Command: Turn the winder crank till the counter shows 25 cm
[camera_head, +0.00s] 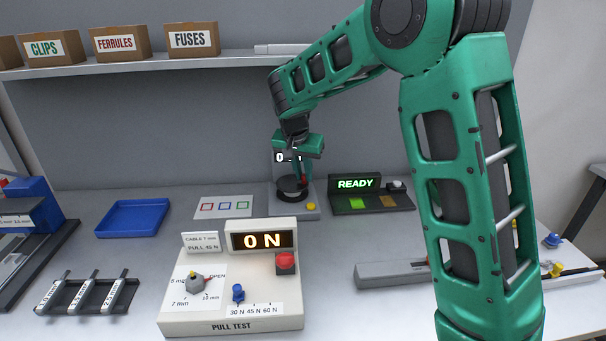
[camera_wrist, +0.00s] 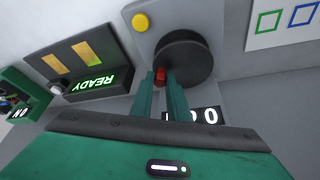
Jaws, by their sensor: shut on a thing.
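The winder stands at the back middle of the bench, with a light base (camera_head: 309,208) and a dark round drum (camera_head: 291,196); the drum also shows in the wrist view (camera_wrist: 187,58). My gripper (camera_head: 301,184) reaches down over it. In the wrist view its green fingers are shut on the red crank knob (camera_wrist: 160,75) at the drum's rim. The counter (camera_head: 279,157) is partly hidden by my gripper; a 0 shows. In the wrist view the counter (camera_wrist: 207,115) is turned over and partly covered by the fingers, so its full reading cannot be told.
A yellow button (camera_head: 311,206) is on the winder base. A READY display (camera_head: 354,184) stands just right. A sheet with coloured squares (camera_head: 224,207) and a blue tray (camera_head: 134,218) lie left. The pull tester (camera_head: 231,324), showing 0 N, stands in front.

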